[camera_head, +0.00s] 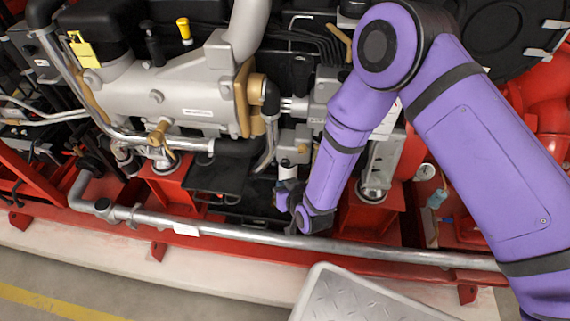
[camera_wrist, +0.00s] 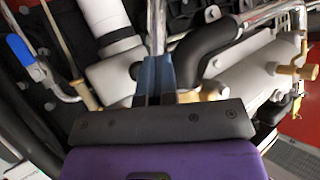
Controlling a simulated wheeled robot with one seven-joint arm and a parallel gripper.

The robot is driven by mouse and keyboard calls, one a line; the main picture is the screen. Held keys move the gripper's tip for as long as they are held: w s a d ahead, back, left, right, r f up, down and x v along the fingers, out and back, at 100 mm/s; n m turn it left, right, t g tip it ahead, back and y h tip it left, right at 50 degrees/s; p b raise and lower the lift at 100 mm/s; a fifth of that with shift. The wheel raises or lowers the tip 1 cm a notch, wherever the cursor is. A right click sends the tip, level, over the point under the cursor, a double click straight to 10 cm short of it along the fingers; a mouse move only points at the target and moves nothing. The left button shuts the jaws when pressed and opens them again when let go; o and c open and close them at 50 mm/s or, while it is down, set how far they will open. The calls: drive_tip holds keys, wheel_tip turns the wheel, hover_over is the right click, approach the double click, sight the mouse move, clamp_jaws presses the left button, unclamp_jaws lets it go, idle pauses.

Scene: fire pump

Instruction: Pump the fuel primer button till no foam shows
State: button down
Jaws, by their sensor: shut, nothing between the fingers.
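My gripper (camera_head: 284,196) is low in front of the engine in the head view, below a small grey block with a brass fitting (camera_head: 303,148). In the wrist view, the blue-grey fingers of my gripper (camera_wrist: 156,62) are together and hold nothing. They point in among pipes, beside a white cylinder (camera_wrist: 103,18) and a black hose (camera_wrist: 205,45). I cannot pick out the fuel primer button for certain in either view. My arm and fingers cover part of that area. I see no foam in these frames.
A silver pipe (camera_head: 240,235) runs along the red base frame below my gripper. A metal tread plate (camera_head: 350,300) stands in front. The wrist view shows a blue-handled lever (camera_wrist: 19,47) and a brass fitting (camera_wrist: 85,95). Bare floor (camera_head: 120,300) lies at the lower left.

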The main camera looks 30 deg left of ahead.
drive_tip(key=shift+w+a, duration=0.2)
drive_tip(key=shift+w, duration=0.45)
drive_tip(key=shift+w+a, duration=0.25)
drive_tip(key=shift+w, duration=0.45)
drive_tip(key=shift+w+a, duration=0.2)
drive_tip(key=shift+w, duration=0.45)
drive_tip(key=shift+w, duration=0.2)
idle(0.5)
drive_tip(key=shift+w+a, duration=0.1)
drive_tip(key=shift+w, duration=0.1)
drive_tip(key=shift+w+a, duration=0.3)
drive_tip(key=shift+w, duration=0.55)
idle(1.3)
drive_tip(key=shift+s, duration=0.1)
drive_tip(key=shift+s+d, duration=0.2)
drive_tip(key=shift+s, duration=0.4)
drive_tip(key=shift+s+d, duration=0.2)
drive_tip(key=shift+s, duration=0.35)
drive_tip(key=shift+s+d, duration=0.25)
drive_tip(key=shift+s, duration=0.55)
drive_tip(key=shift+s+d, duration=0.3)
drive_tip(key=shift+s, duration=0.5)
drive_tip(key=shift+s+d, duration=0.25)
drive_tip(key=shift+s, duration=0.55)
